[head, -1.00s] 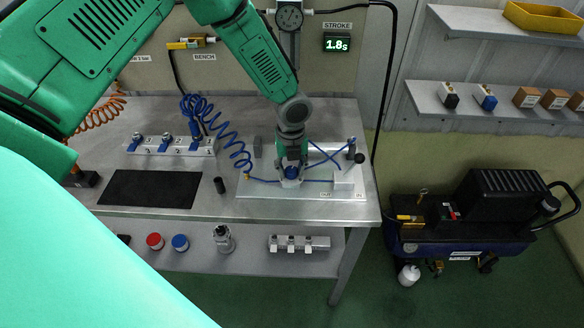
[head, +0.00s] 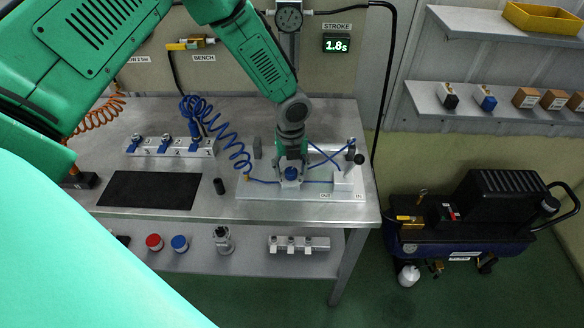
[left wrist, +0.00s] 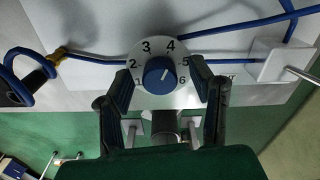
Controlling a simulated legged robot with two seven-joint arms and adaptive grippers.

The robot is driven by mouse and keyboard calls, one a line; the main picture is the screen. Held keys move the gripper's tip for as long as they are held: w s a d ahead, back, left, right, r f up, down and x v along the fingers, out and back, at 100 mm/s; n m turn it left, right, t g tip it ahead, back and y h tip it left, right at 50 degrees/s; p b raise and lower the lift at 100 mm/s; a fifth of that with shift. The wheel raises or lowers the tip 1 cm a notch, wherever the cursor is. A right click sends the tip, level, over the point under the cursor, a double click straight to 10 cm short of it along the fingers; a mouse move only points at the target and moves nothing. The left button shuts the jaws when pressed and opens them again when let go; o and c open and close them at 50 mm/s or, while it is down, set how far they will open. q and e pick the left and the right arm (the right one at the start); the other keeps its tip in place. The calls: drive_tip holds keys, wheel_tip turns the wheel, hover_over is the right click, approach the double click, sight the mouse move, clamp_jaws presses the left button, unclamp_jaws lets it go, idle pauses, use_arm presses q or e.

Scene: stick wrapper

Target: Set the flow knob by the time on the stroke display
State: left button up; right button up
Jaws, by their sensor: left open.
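The stroke display (head: 336,44) on the back wall reads 1.8s in green. The flow knob (head: 291,174) is blue and sits on a white round dial on the fixture plate (head: 262,188). In the left wrist view the blue knob (left wrist: 160,72) is at the centre of the dial (left wrist: 152,100), with numbers 1 to 6 around it. Its pale pointer mark lies toward the 4. My left gripper (head: 291,166) is over the knob. In the wrist view its fingers (left wrist: 160,88) stand open on both sides of the knob, with gaps. My right gripper does not show.
Blue tubing (head: 262,180) runs along the plate to a white block (head: 343,180) at its right. A valve row (head: 170,146) and a black mat (head: 150,190) lie left on the bench. A pressure gauge (head: 289,16) hangs above. A compressor (head: 460,215) stands on the floor at right.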

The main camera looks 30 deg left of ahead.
sight(291, 169)
use_arm(q)
wheel_tip(291, 169, up, 12)
drive_tip(key=shift+f, duration=0.15)
drive_tip(key=shift+w, duration=0.1)
idle(0.5)
